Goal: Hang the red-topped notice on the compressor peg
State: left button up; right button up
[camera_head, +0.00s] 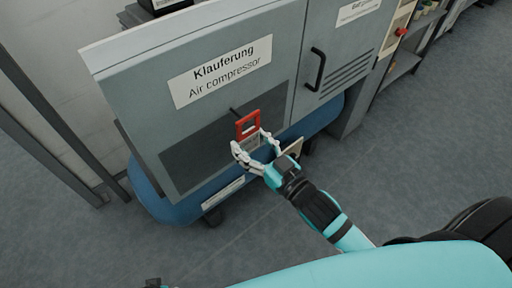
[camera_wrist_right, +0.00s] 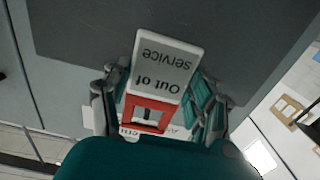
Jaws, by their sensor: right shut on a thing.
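The red-topped notice (camera_head: 241,131) is in front of the grey compressor cabinet (camera_head: 150,115). In the right wrist view its pale panel (camera_wrist_right: 160,68) reads "Out of service", upside down, and its red top (camera_wrist_right: 148,115) frames an opening. My right gripper (camera_head: 254,149) is shut on the notice, with fingers on both sides of its lower part; the fingers also show in the wrist view (camera_wrist_right: 155,100). The dark peg (camera_head: 234,111) sticks out of the cabinet at the upper left of the red top. I cannot tell whether peg and notice touch.
An "Air compressor" label (camera_head: 222,72) sits above the peg. To the right is a cabinet door with a black handle (camera_head: 316,70). A blue tank (camera_head: 165,203) shows below the cabinet, and a pale plate (camera_head: 293,149) is beside my right gripper. The grey floor in front is clear.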

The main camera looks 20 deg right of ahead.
jog(key=shift+w+a+f, duration=0.1)
jog(key=shift+w+a, duration=0.1)
jog(key=shift+w, duration=0.2)
jog(key=shift+w+a, duration=0.2)
jog(key=shift+w, duration=0.4)
jog(key=shift+w+f, duration=0.2)
jog(key=shift+w+a+f, duration=0.1)
jog(key=shift+w, duration=0.05)
jog(key=shift+w+f, duration=0.1)
pick_arm(q)
jog(key=shift+r, duration=0.25)
jog(key=shift+w, duration=0.2)
jog(key=shift+r, duration=0.1)
pick_arm(e)
jog(key=o, duration=1.1)
